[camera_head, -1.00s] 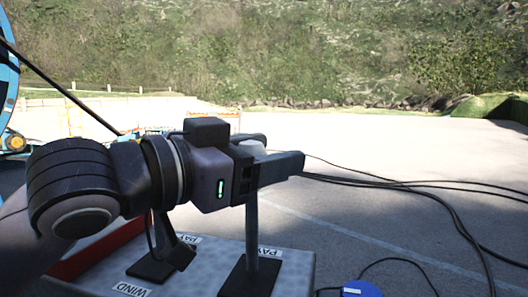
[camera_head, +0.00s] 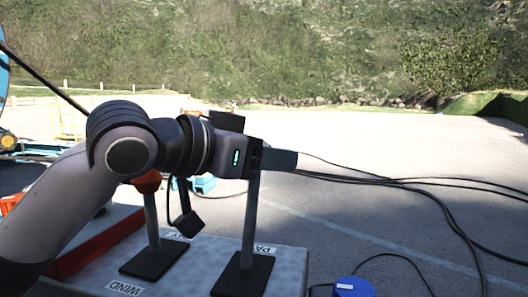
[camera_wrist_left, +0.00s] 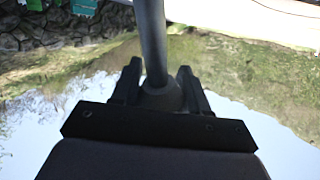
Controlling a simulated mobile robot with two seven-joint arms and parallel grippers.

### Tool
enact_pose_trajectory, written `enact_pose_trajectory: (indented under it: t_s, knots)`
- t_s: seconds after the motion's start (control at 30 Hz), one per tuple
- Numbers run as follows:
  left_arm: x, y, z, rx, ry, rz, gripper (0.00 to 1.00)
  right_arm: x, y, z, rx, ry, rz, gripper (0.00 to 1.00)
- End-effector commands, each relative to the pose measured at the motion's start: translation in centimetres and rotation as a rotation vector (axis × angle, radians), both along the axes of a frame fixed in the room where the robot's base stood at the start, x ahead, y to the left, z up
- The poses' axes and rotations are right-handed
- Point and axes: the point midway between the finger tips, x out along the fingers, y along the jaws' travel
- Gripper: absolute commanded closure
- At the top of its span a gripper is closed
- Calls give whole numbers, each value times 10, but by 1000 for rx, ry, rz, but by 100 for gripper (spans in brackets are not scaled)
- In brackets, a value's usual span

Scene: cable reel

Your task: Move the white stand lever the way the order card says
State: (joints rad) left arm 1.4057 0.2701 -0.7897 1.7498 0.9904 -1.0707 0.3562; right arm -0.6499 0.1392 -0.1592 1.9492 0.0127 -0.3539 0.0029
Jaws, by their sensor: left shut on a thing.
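The white stand lever is a grey rod (camera_head: 250,215) rising from a black plate on the grey control box (camera_head: 290,262). It leans slightly right at the top, and its knob is hidden behind my gripper in the head view. My left gripper (camera_head: 275,159) is shut around the lever's top. In the left wrist view the rod (camera_wrist_left: 151,40) runs between the two fingers (camera_wrist_left: 160,85), with its grey-looking knob (camera_wrist_left: 160,97) between them. WIND (camera_head: 125,288) and partly hidden PAY (camera_head: 265,249) labels are on the box. I see no order card. My right gripper is out of view.
A second lever with an orange-red knob (camera_head: 147,181) stands left of the held one, close under my left arm. A blue round object (camera_head: 353,289) is at the front right. Black cables (camera_head: 410,185) cross the open paved ground to the right.

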Motion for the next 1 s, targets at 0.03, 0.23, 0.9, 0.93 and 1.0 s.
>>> enact_pose_trajectory:
  t_s: [0.03,0.23,0.9,0.93,1.0]
  knots:
    - [1,0,-2,3,1,1,100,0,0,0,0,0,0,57]
    - [1,0,-3,4,1,1,100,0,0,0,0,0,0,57]
    - [-22,31,6,2,-4,2,31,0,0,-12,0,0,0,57]
    - [-25,35,7,2,-4,2,31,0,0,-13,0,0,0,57]
    - [-31,43,9,3,-4,2,31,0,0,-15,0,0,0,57]
